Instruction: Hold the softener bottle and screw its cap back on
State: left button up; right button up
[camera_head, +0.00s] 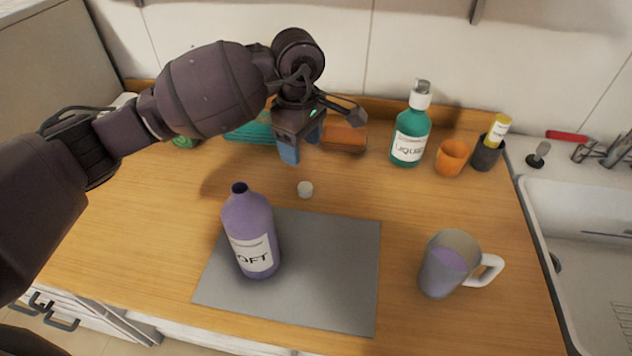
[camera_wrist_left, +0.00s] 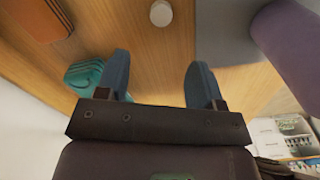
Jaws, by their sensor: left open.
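The purple softener bottle (camera_head: 250,225) stands upright and uncapped on a grey mat (camera_head: 330,265); its dark open mouth faces up. Part of it shows in the left wrist view (camera_wrist_left: 290,45). The small white cap (camera_head: 305,189) lies on the wooden counter just behind the mat; it also shows at the top of the left wrist view (camera_wrist_left: 161,13). My left gripper (camera_head: 302,148) is open and empty above the counter, behind the cap and apart from it. In the left wrist view its blue fingers (camera_wrist_left: 158,80) are spread with only wood between them. My right gripper is in no view.
A mug (camera_head: 440,270) with purple liquid stands right of the mat. A green liquid bottle (camera_head: 409,135), an orange cup (camera_head: 452,157) and a dark cup (camera_head: 486,155) stand at the back right. An orange sponge-like block (camera_head: 345,137) and teal cloth (camera_head: 250,133) lie behind my gripper. A sink (camera_head: 590,225) is at right.

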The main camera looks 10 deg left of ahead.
pick_arm(q)
jog(key=shift+f, duration=0.1)
dwell(0.3)
send_over(305, 186)
jog(key=shift+w+a+f, duration=0.1)
jog(key=shift+a+f, duration=0.05)
jog(key=shift+f, duration=1.2)
jog(key=shift+a+f, duration=0.1)
jog(key=shift+f, duration=1.25)
jog(key=f, duration=0.4)
jog(key=shift+d, duration=0.25)
jog(key=shift+f, duration=0.65)
jog(key=c, duration=1)
